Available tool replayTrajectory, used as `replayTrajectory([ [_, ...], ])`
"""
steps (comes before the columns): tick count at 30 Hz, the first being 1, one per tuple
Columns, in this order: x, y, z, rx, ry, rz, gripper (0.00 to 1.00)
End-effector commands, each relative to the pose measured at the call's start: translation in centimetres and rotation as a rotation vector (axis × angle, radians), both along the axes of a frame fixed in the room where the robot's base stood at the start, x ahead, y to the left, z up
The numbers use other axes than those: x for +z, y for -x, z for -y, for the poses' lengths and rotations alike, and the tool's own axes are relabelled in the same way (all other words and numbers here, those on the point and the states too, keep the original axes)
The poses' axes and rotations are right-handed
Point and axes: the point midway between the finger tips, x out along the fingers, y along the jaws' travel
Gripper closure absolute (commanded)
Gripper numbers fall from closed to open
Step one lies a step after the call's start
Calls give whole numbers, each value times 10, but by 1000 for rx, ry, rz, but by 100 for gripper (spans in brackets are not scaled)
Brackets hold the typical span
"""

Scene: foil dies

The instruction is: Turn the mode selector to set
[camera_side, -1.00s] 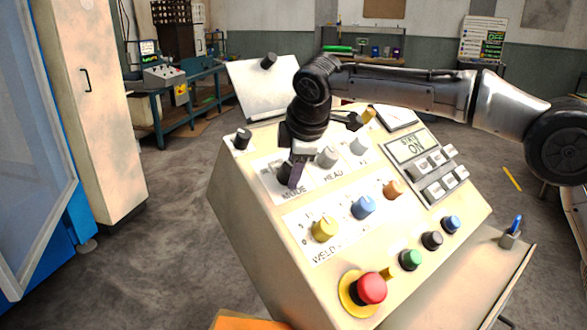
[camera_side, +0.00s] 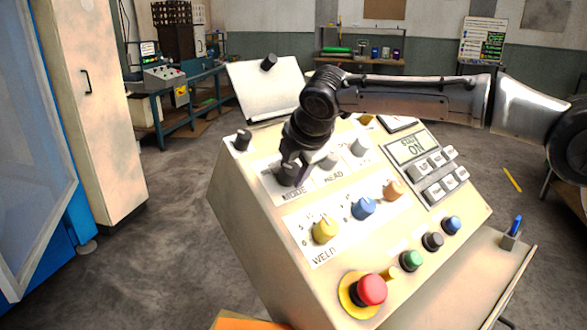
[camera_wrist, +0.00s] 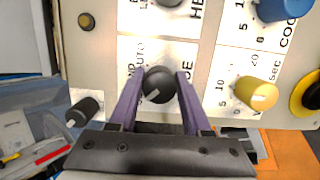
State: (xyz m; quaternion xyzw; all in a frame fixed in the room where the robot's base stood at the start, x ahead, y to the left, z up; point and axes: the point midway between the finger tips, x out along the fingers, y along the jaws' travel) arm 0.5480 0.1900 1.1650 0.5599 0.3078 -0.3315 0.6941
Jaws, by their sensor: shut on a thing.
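The mode selector is a round black knob with a pale pointer mark; in the wrist view the mode selector (camera_wrist: 158,86) sits between my two purple fingers. Its mark points to the lower left in that view. My gripper (camera_wrist: 157,90) is shut on the knob, one finger at each side. In the side view my gripper (camera_side: 291,172) reaches down onto the mode selector (camera_side: 287,176) at the panel's upper left, above the printed word MODE. The selector's position lettering is partly covered by the fingers, and I cannot read "set" in either view.
The sloped console (camera_side: 250,235) carries a grey head knob (camera_side: 328,160), a yellow weld knob (camera_side: 325,229), a blue knob (camera_side: 363,207) and a red stop button (camera_side: 371,289). The display (camera_side: 411,148) reads ON.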

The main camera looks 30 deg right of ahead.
Motion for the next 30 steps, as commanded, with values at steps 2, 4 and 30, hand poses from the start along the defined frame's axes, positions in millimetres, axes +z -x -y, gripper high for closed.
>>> replayTrajectory([
  [2, 2, 0, -1, 7, 2, 3, 100],
  [4, 2, 0, -1, 7, 2, 3, 100],
  [30, 12, 8, -2, 5, 1, 3, 22],
])
